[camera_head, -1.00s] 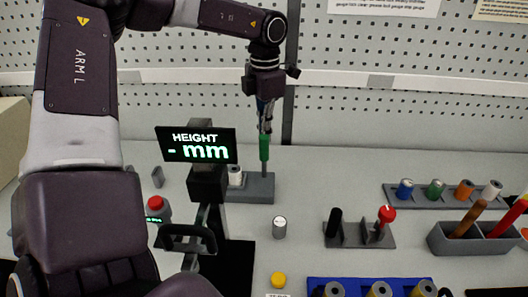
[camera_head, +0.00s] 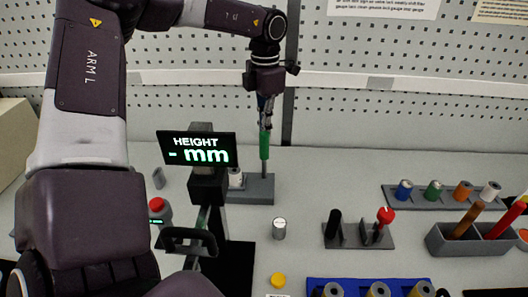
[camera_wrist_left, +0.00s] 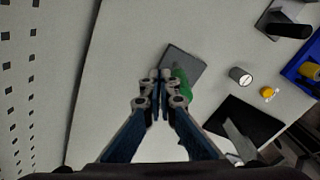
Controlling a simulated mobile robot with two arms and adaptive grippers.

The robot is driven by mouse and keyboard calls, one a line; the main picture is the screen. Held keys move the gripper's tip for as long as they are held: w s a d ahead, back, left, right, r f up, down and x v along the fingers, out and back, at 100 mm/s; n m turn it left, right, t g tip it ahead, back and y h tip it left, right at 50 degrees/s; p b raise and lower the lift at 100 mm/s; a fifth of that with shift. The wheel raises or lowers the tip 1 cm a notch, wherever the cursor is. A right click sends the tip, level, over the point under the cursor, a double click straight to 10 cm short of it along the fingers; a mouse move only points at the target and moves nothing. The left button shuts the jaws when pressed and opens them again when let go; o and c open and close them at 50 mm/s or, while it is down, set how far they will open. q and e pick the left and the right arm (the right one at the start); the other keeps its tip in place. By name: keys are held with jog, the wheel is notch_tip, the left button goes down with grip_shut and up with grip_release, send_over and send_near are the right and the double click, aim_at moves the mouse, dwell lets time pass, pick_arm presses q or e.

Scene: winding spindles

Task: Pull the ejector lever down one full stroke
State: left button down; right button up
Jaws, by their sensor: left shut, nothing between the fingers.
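The lever with the green grip (camera_head: 264,146), which I take to be the ejector lever, stands upright on a grey base (camera_head: 260,195) at the middle back of the table. The green grip (camera_wrist_left: 183,84) also shows in the left wrist view, just right of the fingertips. My left gripper (camera_head: 265,124) points down at the top of the green grip. In the left wrist view the left gripper's fingers (camera_wrist_left: 160,76) are together and empty, beside the grip. I cannot tell whether they touch it. My right gripper is not in view.
A white cylinder (camera_head: 235,178) stands on the same base, left of the lever. The height display (camera_head: 197,149) stands in front and left. A red-knobbed fixture (camera_head: 385,217), a spool rack (camera_head: 446,196) and a grey bin (camera_head: 470,241) are to the right. A loose grey cylinder (camera_head: 279,229) stands in front.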

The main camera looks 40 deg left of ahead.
pick_arm(q)
notch_tip(320, 180, up, 8)
jog(key=p, duration=0.5)
jog(key=shift+w+a, duration=0.25)
jog(key=shift+w, duration=0.05)
